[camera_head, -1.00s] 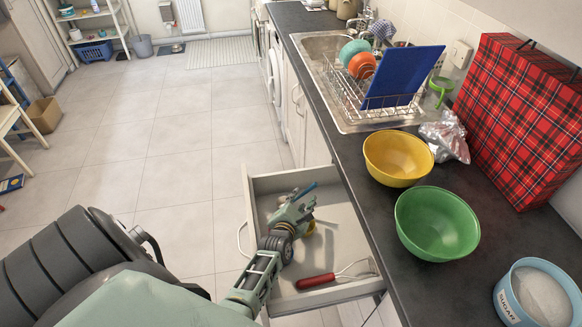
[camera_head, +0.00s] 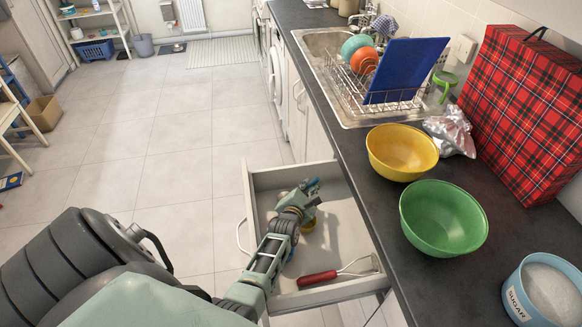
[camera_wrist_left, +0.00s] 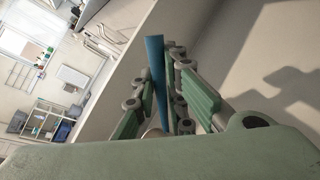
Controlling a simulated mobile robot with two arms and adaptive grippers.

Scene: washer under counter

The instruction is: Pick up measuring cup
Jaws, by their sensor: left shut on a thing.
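My left gripper (camera_head: 305,194) is inside the open drawer (camera_head: 337,208), shut on a slim blue thing (camera_head: 312,184). In the left wrist view the fingers (camera_wrist_left: 163,95) close on both sides of this blue strip (camera_wrist_left: 155,62), which looks like the measuring cup's handle seen edge-on. The rest of the cup is hidden by the gripper, so I cannot tell whether it touches the drawer floor. My right gripper is not in view.
A red-handled wire tool (camera_head: 320,277) lies at the drawer's near end. A small yellowish thing (camera_head: 308,224) is partly hidden under my gripper. The counter beside it holds a yellow bowl (camera_head: 402,152), a green bowl (camera_head: 443,217) and a sugar tub (camera_head: 548,290).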

